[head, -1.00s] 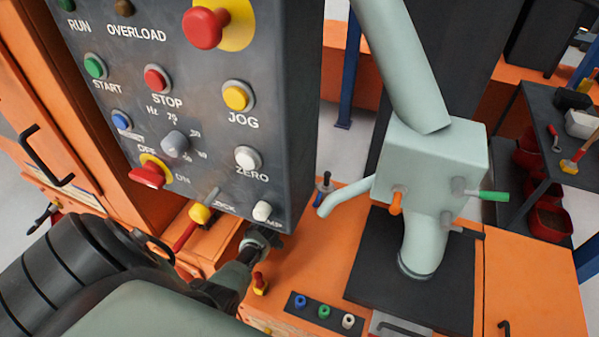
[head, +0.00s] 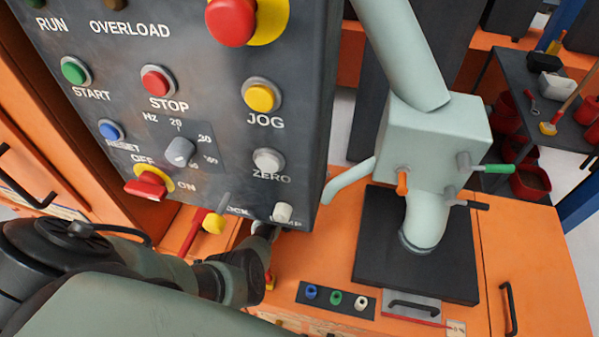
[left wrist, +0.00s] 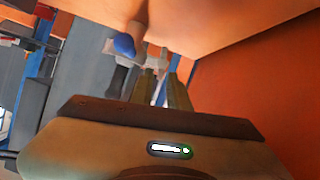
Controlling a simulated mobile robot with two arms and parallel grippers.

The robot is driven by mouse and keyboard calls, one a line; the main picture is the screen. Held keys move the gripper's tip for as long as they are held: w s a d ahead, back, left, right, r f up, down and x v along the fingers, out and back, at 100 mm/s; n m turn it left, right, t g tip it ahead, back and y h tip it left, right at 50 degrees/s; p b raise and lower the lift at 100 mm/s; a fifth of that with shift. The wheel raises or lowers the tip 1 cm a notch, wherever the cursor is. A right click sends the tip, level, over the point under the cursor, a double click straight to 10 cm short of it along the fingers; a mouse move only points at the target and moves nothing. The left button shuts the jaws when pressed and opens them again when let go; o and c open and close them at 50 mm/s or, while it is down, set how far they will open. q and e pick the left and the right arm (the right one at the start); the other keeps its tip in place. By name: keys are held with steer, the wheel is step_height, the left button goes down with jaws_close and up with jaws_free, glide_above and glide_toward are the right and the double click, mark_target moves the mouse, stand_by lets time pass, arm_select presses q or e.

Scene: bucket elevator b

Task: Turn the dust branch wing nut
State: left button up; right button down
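The pale green branch pipe (head: 349,180) slopes down from the left side of the pale green box (head: 432,135) in the head view. I cannot make out a wing nut there; the control panel covers the area left of the pipe. In the left wrist view, a small pale metal piece (left wrist: 152,62) lies just past my left gripper's fingertips (left wrist: 163,76), beside a blue knob (left wrist: 124,44). The metal piece may be the wing nut; I cannot be sure. The two fingers stand apart with a gap between them. Contact cannot be told. My right gripper is out of view.
The dark control panel (head: 215,110) overhangs my left forearm. A red lever with a yellow collar (head: 205,223) sticks out below it. An orange knob (head: 402,182) and a green handle (head: 494,168) are on the box. The orange top (head: 330,255) is clear left of the black plate (head: 440,262).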

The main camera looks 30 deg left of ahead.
arm_select(q)
steer(key=b+x, duration=0.1)
steer(key=x, duration=0.1)
steer(key=b+x, duration=0.2)
steer(key=shift+w+f, duration=0.15)
steer(key=shift+f, duration=0.25)
steer(key=shift+b+x, duration=0.85)
steer(key=shift+b, duration=0.1)
steer(key=shift+w+r, duration=0.1)
steer(key=shift+r, duration=0.1)
jaws_close()
